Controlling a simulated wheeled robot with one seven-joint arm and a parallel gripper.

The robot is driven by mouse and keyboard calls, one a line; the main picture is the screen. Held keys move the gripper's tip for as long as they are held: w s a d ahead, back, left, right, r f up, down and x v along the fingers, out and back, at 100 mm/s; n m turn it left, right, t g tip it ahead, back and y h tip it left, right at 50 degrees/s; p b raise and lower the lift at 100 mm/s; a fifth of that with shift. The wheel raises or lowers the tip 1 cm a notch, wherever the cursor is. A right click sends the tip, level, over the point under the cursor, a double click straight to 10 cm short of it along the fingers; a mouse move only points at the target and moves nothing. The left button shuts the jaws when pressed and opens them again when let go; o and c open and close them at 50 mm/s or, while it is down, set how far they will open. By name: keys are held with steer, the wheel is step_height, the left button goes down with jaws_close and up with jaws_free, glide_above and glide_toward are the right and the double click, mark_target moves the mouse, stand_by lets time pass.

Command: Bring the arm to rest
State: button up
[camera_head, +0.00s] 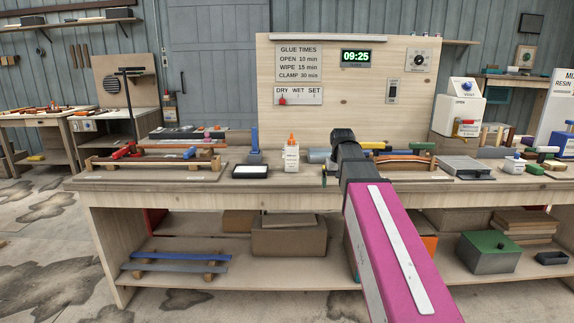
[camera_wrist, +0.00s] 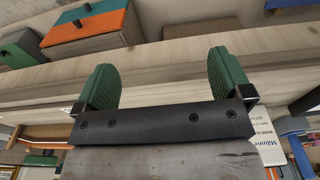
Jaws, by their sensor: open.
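My gripper (camera_wrist: 162,60) is open in the wrist view, its two green-padded fingers wide apart with nothing between them. The wrist view looks past the fingers at the pale wooden bench edge and boxes beyond. In the head view my pink arm with a white strip reaches from the lower right up to the front of the workbench (camera_head: 180,184). Its dark joint stands in front of the bench's back panel, and the fingers cannot be made out clearly there.
A glue bottle (camera_head: 291,156) and a black-framed tray (camera_head: 250,171) stand left of my arm. Wooden strips in a rack (camera_head: 155,163) lie at the bench's left. A grey flat device (camera_head: 466,168) lies to the right. A green-lidded box (camera_head: 488,252) and cardboard box (camera_head: 288,238) sit on the lower shelf.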

steer(key=s+f, duration=0.6)
steer(key=f, duration=0.4)
steer(key=s+f, duration=0.6)
steer(key=f, duration=0.4)
steer(key=s+f+g, duration=0.1)
steer(key=s+f, duration=0.4)
steer(key=f, duration=0.5)
steer(key=shift+s+f, duration=0.4)
